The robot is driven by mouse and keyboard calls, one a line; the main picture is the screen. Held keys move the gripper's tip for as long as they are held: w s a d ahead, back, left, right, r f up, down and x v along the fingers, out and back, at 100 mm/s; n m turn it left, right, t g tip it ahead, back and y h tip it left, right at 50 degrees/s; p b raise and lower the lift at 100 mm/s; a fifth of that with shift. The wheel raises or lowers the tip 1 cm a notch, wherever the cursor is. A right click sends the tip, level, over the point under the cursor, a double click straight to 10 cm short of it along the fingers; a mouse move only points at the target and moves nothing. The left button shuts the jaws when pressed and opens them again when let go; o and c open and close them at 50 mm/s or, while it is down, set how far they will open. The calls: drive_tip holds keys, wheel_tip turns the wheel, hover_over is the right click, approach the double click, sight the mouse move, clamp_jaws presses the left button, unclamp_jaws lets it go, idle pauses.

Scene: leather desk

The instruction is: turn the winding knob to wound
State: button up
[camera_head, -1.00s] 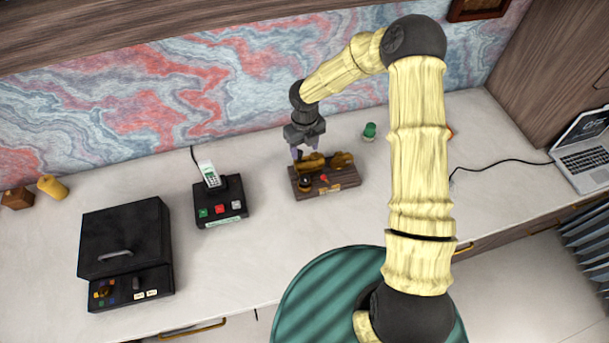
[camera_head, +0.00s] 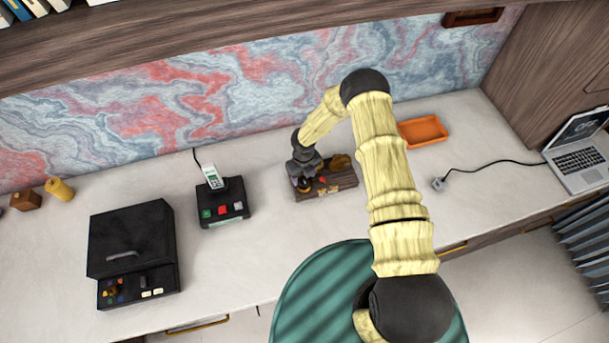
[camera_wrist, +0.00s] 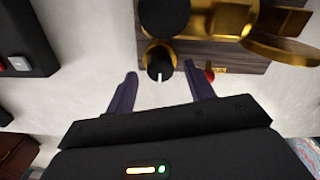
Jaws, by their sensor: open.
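The wooden-based device with brass parts (camera_head: 342,184) sits on the desk; its base also shows in the wrist view (camera_wrist: 225,52). A black winding knob (camera_wrist: 159,63) with a white pointer line sits in a brass ring near the base's edge. The pointer aims toward my gripper's side of the picture. My gripper (camera_wrist: 160,70) is open, its two dark fingers apart on either side of the knob, with no clear contact. In the head view my gripper (camera_head: 303,173) is low over the device's left end and partly hides it. Any marks around the knob are not readable.
A second black round part (camera_wrist: 163,16) and a small red-tipped lever (camera_wrist: 209,75) are close to the fingers. A black phone dock with buttons (camera_head: 224,203) and a black lidded box (camera_head: 132,250) stand left. An orange tray (camera_head: 424,131) lies right, behind my arm.

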drive_tip(key=shift+f, duration=0.75)
drive_tip(key=c, duration=1)
drive_tip(key=shift+o, duration=0.2)
